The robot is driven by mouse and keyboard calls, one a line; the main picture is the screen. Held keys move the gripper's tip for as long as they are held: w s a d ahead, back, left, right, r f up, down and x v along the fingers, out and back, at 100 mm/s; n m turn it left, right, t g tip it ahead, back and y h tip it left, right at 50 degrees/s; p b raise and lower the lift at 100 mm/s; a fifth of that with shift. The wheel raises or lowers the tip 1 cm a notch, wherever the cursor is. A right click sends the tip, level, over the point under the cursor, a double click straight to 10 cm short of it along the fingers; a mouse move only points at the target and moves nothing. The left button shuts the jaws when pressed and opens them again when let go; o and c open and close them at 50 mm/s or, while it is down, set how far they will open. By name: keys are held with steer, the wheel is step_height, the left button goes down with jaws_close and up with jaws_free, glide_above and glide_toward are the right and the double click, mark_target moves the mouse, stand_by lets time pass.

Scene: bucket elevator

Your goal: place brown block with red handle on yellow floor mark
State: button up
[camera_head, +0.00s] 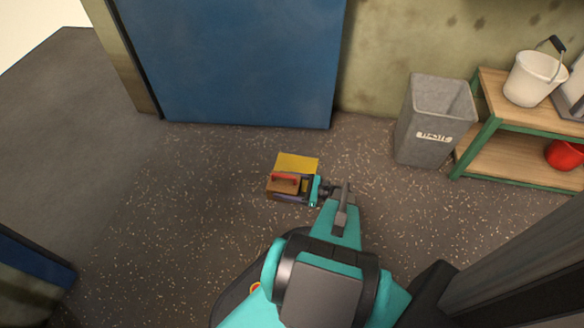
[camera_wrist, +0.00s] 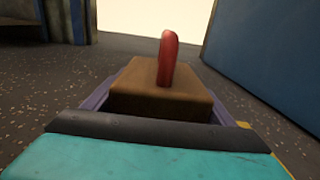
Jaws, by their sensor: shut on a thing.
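The brown block (camera_head: 281,187) with its red handle (camera_head: 284,177) is low at the near left side of the yellow floor mark (camera_head: 296,162) in the head view. It covers part of the mark. In the wrist view the brown block (camera_wrist: 160,92) fills the middle, with the red handle (camera_wrist: 167,60) standing up from its top. My gripper (camera_head: 293,190) is shut on the block, its fingers along the block's sides. A small yellow edge (camera_wrist: 243,125) shows at the right in the wrist view. I cannot tell whether the block touches the floor.
A blue door (camera_head: 240,60) stands behind the mark. A grey waste bin (camera_head: 435,120) is at the right, beside a wooden shelf (camera_head: 530,118) holding a white bucket (camera_head: 533,78) and a red bucket (camera_head: 565,155). The speckled floor left of the mark is clear.

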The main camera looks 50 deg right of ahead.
steer(key=w+d+b, duration=0.1)
steer(key=w+d, duration=0.2)
steer(key=d, duration=0.1)
steer(key=w+d+f+b, duration=0.1)
steer(key=w+d, duration=0.2)
steer(key=w+d+b, duration=0.1)
steer(key=w+d, duration=0.2)
steer(key=d, duration=0.1)
steer(key=shift+w+d+f+b, duration=0.25)
steer(key=shift+d+b, duration=0.05)
steer(key=shift+b, duration=0.05)
steer(key=shift+w+d+r, duration=0.1)
steer(key=shift+w+d, duration=0.1)
steer(key=shift+d, duration=0.05)
steer(key=shift+f+b, duration=0.95)
steer(key=shift+f, duration=0.8)
steer(key=shift+f, duration=0.2)
steer(key=o, duration=1.6)
steer(key=shift+r, duration=0.1)
